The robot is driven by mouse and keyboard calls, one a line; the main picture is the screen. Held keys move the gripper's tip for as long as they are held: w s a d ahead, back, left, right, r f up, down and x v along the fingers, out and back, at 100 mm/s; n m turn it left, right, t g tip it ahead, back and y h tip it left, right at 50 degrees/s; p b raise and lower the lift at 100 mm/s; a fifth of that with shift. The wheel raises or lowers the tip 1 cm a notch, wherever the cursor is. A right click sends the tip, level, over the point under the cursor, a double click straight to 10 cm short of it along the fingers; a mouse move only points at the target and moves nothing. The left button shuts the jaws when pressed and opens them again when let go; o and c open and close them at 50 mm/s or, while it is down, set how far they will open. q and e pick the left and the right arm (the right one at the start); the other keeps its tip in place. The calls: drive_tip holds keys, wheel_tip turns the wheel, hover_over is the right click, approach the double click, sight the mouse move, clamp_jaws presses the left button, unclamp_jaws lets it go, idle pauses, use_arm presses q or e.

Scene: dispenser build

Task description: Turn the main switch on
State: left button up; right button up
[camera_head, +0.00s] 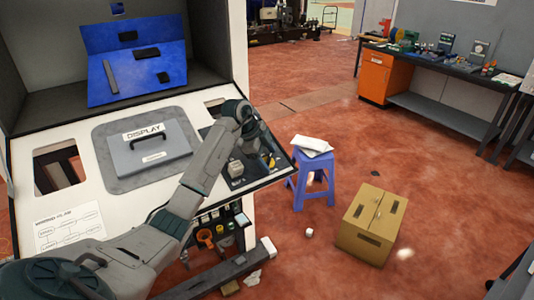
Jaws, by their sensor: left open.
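A white work panel (85,195) with a grey box lid labelled DISPLAY (149,152) stands before me. I cannot pick out the main switch for sure; it may be hidden or too small. My left arm reaches from the lower left across the panel, and its wrist is over the panel's right side. My left gripper (268,160) is open over the dark area at the panel's right end, where its fingertips are hard to make out. A small grey block (235,168) lies there close to it. My right gripper is not in view.
A blue board (136,62) with black parts stands behind the panel. A paper diagram (68,228) lies at the panel's left front. A blue stool (313,180) and a cardboard box (371,224) stand on the red floor to the right. A long bench (445,108) is farther back.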

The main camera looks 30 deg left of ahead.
use_arm(q)
drive_tip(key=c, duration=1)
drive_tip(key=shift+w+m+g, duration=0.15)
drive_tip(key=shift+m+g, duration=0.55)
drive_tip(key=shift+m, duration=0.4)
drive_tip(key=shift+m+g, duration=0.7)
drive_tip(key=shift+m, duration=0.2)
drive_tip(key=o, duration=0.9)
drive_tip(key=shift+c, duration=0.2)
drive_tip(key=shift+o, duration=0.7)
drive_tip(key=shift+r, duration=0.1)
